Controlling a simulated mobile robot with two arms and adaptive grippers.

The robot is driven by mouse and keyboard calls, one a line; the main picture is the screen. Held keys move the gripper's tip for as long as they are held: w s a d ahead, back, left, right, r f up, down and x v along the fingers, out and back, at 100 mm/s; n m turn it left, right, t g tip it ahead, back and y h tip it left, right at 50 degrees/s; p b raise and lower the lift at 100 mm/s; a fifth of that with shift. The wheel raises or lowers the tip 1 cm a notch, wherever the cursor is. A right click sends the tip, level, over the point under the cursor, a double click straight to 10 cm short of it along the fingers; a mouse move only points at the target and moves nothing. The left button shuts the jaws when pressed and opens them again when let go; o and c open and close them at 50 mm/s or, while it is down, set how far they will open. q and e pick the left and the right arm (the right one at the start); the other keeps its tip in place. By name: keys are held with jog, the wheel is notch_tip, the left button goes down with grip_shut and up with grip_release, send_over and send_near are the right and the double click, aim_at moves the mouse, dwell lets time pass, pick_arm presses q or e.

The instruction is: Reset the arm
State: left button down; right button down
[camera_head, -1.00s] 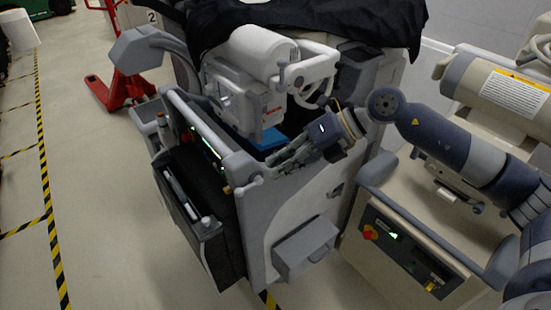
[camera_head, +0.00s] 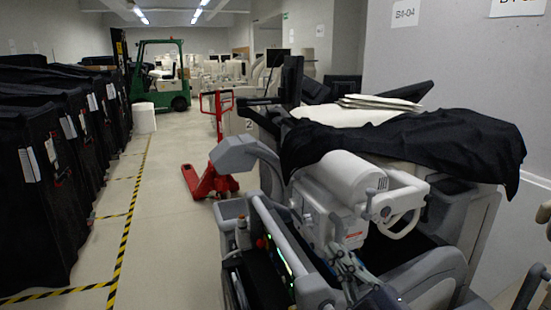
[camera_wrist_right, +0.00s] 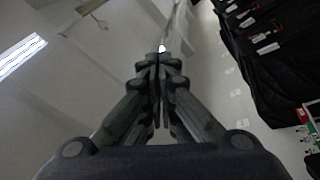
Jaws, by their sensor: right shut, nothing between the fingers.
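My right gripper (camera_head: 343,258) shows at the bottom of the head view, just below the front of the cart's white machine unit (camera_head: 330,205). Its arm leaves the frame at the lower edge. In the right wrist view the fingers (camera_wrist_right: 161,62) are drawn together with nothing held between them. That view looks towards the ceiling and its lights. I cannot tell whether the gripper touches the cart. My left gripper is in neither view.
A black cloth (camera_head: 400,145) covers the cart at the right. A red pallet jack (camera_head: 212,170) stands behind it. Several black-covered carts (camera_head: 40,190) line the left, with a green forklift (camera_head: 165,75) farther back. The striped-tape aisle (camera_head: 165,230) between is clear.

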jog(key=s+d+f+m+g+h, duration=0.35)
jog(key=f+m+h, duration=0.2)
jog(key=f, duration=0.45)
jog(key=s+d+f+m+g+h, duration=0.35)
jog(key=d+f+m, duration=0.2)
jog(key=f, duration=0.35)
jog(key=s+a+f+m+g, duration=0.1)
jog(key=s+f+g, duration=0.5)
jog(key=s, duration=0.5)
jog(key=s+f+m+g, duration=0.2)
jog(key=s+f+g, duration=0.1)
jog(key=s+f, duration=0.6)
jog(key=s+f+g, duration=0.1)
jog(key=s+f, duration=0.2)
jog(key=f, duration=2.3)
jog(key=s+d+f+g, duration=0.1)
jog(key=s+d+f, duration=0.2)
jog(key=s+f, duration=1.1)
jog(key=shift+s+f+n, duration=0.3)
jog(key=shift+s+f, duration=0.1)
jog(key=shift+s, duration=0.8)
